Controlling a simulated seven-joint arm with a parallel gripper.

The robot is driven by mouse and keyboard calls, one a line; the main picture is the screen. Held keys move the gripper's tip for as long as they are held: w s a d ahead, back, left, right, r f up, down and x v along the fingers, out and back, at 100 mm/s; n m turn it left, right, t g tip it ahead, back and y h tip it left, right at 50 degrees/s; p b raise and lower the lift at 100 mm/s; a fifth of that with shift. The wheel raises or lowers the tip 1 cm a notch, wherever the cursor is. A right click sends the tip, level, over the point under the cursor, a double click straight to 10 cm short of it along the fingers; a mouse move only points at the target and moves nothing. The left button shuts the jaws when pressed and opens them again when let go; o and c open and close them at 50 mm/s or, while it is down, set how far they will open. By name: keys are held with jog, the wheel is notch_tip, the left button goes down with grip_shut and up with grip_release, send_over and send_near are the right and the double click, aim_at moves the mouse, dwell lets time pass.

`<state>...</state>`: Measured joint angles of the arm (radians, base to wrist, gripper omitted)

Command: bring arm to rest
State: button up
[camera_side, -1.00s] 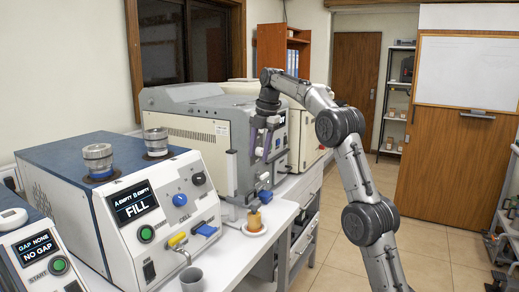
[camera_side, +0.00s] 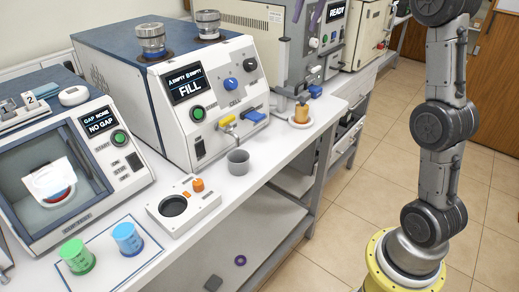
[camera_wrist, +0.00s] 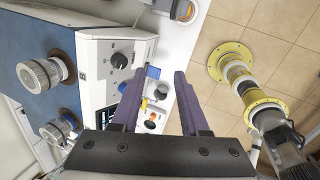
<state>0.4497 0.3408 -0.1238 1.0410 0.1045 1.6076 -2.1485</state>
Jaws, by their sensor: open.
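My gripper (camera_wrist: 158,78) is open and empty in the wrist view, its two purple fingers apart. Between and beyond the fingers are the bench edge and the front of the FILL machine. In the side view, only parts of the purple fingers show at the top edge, in front of the grey machine with the READY screen (camera_side: 333,16). My arm (camera_side: 444,125) rises at the right from its yellow base and leaves the picture at the top.
The FILL machine (camera_side: 150,100) carries two metal-capped cups on top. A grey cup (camera_side: 238,162) stands at its front. The NO GAP machine (camera_side: 45,165) is at left, with a green beaker (camera_side: 77,257) and a blue beaker (camera_side: 127,239) before it. The floor (camera_side: 375,190) beside the bench is clear.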

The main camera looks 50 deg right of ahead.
jog(key=s+a+f+m+t, duration=0.15)
jog(key=s+a+m, duration=0.25)
jog(key=s+a, duration=1.15)
jog(key=s+a+f+m, duration=0.1)
jog(key=s+f+m, duration=0.4)
jog(key=f+m, duration=0.2)
jog(key=s+a+f+m, duration=0.1)
jog(key=s+f+m, duration=0.4)
jog(key=f+m, duration=0.3)
jog(key=shift+s+a+f+m+t, duration=0.15)
jog(key=shift+f+m+t, duration=0.2)
jog(key=shift+f, duration=0.55)
dwell(0.5)
